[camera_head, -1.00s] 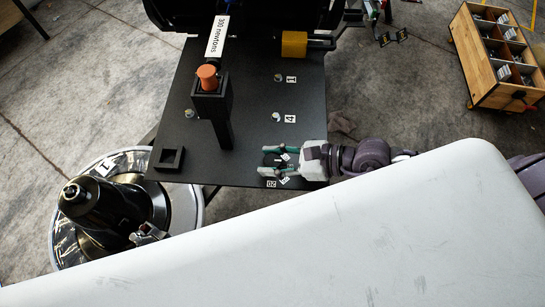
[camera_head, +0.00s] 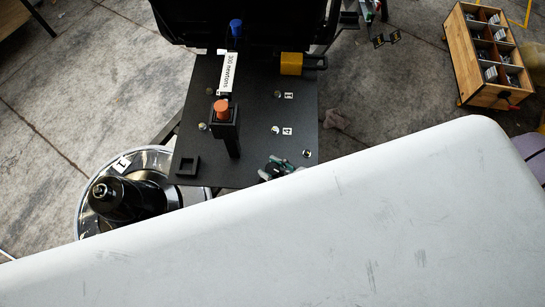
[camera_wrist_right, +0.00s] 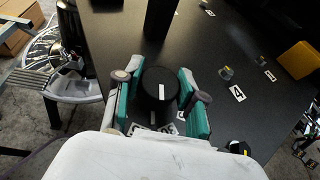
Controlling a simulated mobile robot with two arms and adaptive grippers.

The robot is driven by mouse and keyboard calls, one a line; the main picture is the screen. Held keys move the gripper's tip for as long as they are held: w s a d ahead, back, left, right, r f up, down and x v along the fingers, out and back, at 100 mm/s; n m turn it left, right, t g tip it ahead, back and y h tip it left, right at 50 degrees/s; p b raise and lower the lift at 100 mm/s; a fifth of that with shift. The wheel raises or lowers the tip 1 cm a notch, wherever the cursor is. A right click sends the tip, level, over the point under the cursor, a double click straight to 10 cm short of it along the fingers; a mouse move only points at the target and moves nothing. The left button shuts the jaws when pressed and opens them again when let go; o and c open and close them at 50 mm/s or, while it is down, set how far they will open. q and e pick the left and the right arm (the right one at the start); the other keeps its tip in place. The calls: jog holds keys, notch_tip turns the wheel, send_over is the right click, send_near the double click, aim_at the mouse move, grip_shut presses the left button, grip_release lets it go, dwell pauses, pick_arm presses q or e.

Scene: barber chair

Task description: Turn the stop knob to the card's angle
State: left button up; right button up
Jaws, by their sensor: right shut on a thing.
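The stop knob (camera_wrist_right: 158,98) is a round black knob with a white line on top, seen in the right wrist view. The line runs roughly along the gripper's pointing direction. My right gripper (camera_wrist_right: 160,92) has its green-padded fingers on either side of the knob and is shut on it. In the head view this gripper (camera_head: 277,168) shows only in small part at the near edge of the black plate (camera_head: 255,165); the white surface hides the rest. A white marked card (camera_wrist_right: 165,128) lies partly hidden beside the knob. The angle on it is unreadable. My left gripper is not in view.
An orange-topped black post (camera_head: 222,108), a yellow block (camera_head: 291,64) and a "300 newtons" label (camera_head: 228,72) are on or by the plate. Small numbered labels (camera_head: 287,131) sit beside studs. A chrome round base (camera_head: 150,155) stands left. A wooden crate (camera_head: 468,75) stands right.

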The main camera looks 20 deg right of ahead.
jog(key=shift+a+r+m+t+h+p, duration=0.1)
jog(key=shift+r+m+t+h+p, duration=0.1)
jog(key=shift+m+t+h+p, duration=0.35)
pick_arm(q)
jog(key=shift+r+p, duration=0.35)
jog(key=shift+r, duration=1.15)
pick_arm(e)
jog(key=shift+f+m+t+h, duration=0.15)
jog(key=shift+m+t+h, duration=0.2)
jog(key=shift+m+h, duration=0.8)
jog(key=o, duration=1.2)
jog(key=shift+c, duration=0.2)
jog(key=shift+h, duration=0.3)
jog(key=shift+s+d, duration=0.2)
jog(key=shift+s, duration=0.15)
jog(key=v, duration=1.1)
